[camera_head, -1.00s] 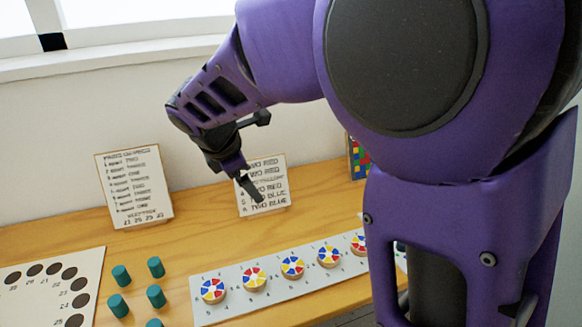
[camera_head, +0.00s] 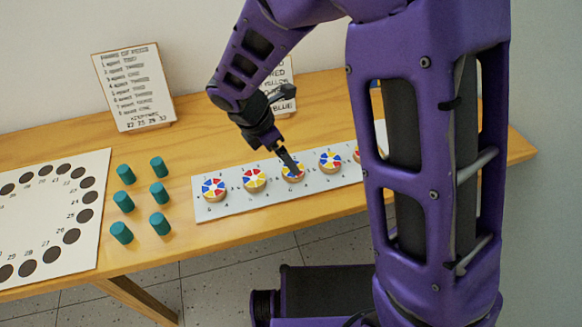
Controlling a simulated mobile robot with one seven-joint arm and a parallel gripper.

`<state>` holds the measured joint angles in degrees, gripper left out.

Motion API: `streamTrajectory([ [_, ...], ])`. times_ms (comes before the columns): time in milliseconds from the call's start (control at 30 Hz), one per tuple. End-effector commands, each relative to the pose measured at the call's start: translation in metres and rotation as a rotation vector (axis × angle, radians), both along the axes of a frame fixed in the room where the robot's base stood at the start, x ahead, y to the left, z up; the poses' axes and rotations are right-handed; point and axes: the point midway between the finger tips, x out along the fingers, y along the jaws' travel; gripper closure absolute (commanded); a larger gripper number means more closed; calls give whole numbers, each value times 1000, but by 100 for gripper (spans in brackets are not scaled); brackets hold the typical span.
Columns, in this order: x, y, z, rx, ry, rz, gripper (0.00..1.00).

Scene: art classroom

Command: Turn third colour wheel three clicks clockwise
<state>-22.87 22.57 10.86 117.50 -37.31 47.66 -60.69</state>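Several round colour wheels sit in a row on a pale strip (camera_head: 225,209) on the wooden table. The first wheel (camera_head: 213,187) is at the left end and the second wheel (camera_head: 254,179) is beside it. The third wheel (camera_head: 294,177) is partly covered by my gripper (camera_head: 292,167). The fourth wheel (camera_head: 330,161) is to its right, and a fifth wheel (camera_head: 357,155) is mostly hidden by my arm. My gripper points down with its tip over or at the third wheel. I cannot tell whether it touches the wheel or how far its fingers are apart.
Several green pegs (camera_head: 123,202) stand left of the strip, beside a white board (camera_head: 95,190) with dark round spots. A text card (camera_head: 135,86) stands at the back. Another card (camera_head: 285,72) is partly hidden by my arm. The table's front edge (camera_head: 180,252) is clear.

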Motion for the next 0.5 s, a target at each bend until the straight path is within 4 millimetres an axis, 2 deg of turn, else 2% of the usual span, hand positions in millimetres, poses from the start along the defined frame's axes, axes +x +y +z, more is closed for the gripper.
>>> streamTrajectory([
  [33,1,-4,-14,-2,4,0,0],
  [200,7,-14,-40,-2,3,1,0],
  [333,11,-19,-53,-2,1,0,0],
  [500,13,-21,-58,0,0,1,0],
])
